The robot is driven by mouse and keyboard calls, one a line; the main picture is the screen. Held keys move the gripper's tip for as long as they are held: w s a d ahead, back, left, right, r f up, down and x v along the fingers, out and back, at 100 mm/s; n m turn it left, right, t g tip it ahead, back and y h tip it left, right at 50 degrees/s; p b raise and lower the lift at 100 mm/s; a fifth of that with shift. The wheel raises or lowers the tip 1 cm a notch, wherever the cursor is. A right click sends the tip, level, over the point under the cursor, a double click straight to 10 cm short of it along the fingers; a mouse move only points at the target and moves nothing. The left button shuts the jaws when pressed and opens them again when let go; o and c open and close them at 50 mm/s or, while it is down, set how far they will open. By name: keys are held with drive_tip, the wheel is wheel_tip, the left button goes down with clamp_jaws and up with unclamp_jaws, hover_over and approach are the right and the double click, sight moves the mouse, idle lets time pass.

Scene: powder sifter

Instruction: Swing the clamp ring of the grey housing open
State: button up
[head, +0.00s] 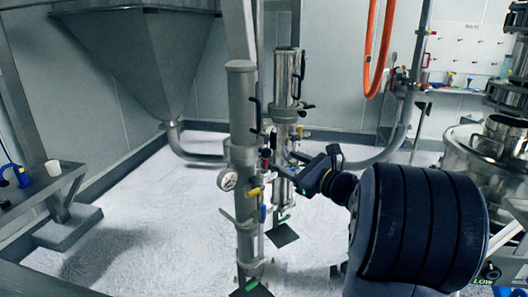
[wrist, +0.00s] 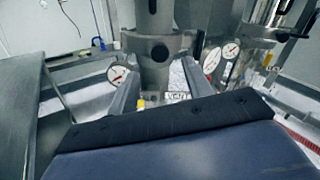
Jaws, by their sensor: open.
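The grey housing (head: 242,110) is an upright grey cylinder at the middle of the head view. It also stands at the top centre of the wrist view (wrist: 154,70). A grey band that looks like its clamp ring (wrist: 140,42) crosses it there, with a dark round knob at the front. In the head view the ring area (head: 241,152) lies near my gripper's tips. My gripper (head: 284,164) reaches in from the right. In the wrist view its open fingers (wrist: 157,78) lie left and right of the housing, below the band. I cannot tell whether they touch it.
A shiny steel cylinder (head: 286,80) stands close behind the housing. A pressure gauge (head: 228,180) and a yellow valve handle (head: 254,192) sit low on the housing. A grey hopper (head: 135,60) is at the back left, a bench (head: 35,195) at the left. Open floor lies between.

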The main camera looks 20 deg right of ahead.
sight(268, 153)
drive_tip(key=p+x, duration=0.1)
drive_tip(key=x, duration=0.8)
drive_tip(key=shift+w+a+p, duration=0.15)
drive_tip(key=shift+w+p, duration=0.05)
drive_tip(key=shift+p, duration=0.2)
clamp_jaws()
